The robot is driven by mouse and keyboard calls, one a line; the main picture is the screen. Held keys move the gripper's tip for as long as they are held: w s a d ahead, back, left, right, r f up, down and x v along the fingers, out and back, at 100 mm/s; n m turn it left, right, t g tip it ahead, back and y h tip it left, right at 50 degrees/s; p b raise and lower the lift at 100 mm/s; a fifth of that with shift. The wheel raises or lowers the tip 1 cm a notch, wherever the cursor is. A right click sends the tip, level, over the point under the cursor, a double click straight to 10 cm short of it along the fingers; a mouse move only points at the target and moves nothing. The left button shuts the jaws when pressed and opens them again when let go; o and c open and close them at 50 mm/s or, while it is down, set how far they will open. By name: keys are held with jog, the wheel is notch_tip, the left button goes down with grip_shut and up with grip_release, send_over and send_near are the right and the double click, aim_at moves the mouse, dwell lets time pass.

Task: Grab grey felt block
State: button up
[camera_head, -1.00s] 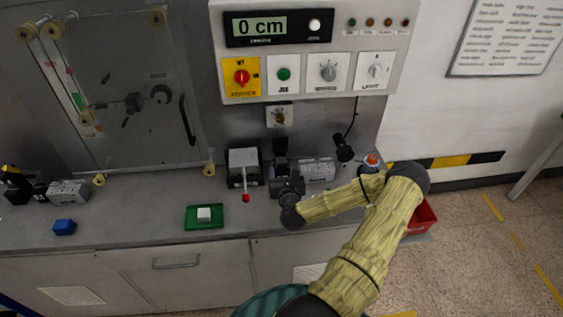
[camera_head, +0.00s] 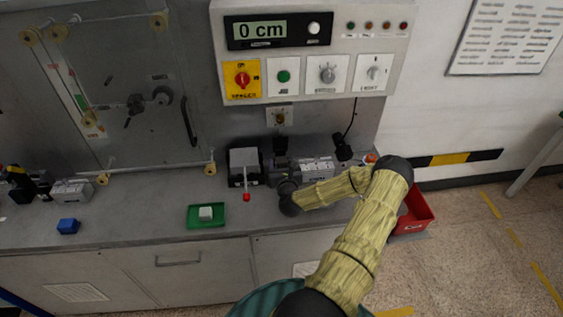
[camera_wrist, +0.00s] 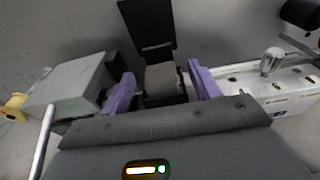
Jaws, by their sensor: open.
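In the wrist view a small grey-beige block (camera_wrist: 162,78), which looks like the grey felt block, sits at a black holder with an upright black plate (camera_wrist: 148,24) behind it. My gripper (camera_wrist: 161,71) is open, with its two purple fingers on either side of the block. Gaps show between the block and each finger. The block's lower part is hidden by my gripper body. In the head view my gripper (camera_head: 281,166) is at the back of the bench, and the felt block cannot be made out there.
A grey box with a red-knobbed lever (camera_head: 244,165) stands close on the left and also shows in the wrist view (camera_wrist: 72,82). A silver device (camera_head: 317,170) is close on the right. A green tray (camera_head: 191,218) with a pale block (camera_head: 206,212) and a blue block (camera_head: 68,226) lie further left.

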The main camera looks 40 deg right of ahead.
aim_at(283, 157)
dwell(0.3)
jog(key=c, duration=1.1)
jog(key=shift+o, duration=0.2)
jog(key=shift+r, duration=0.1)
jog(key=shift+r+b, duration=0.35)
jog(key=shift+r, duration=0.15)
notch_tip(283, 157, up, 2)
jog(key=shift+s+r+b, duration=0.15)
jog(key=shift+b, duration=0.4)
jog(key=f+p+v, duration=0.2)
jog(key=p+v, duration=0.2)
jog(key=v, duration=1.3)
jog(key=shift+s+a+f, duration=0.25)
jog(key=shift+s, duration=0.2)
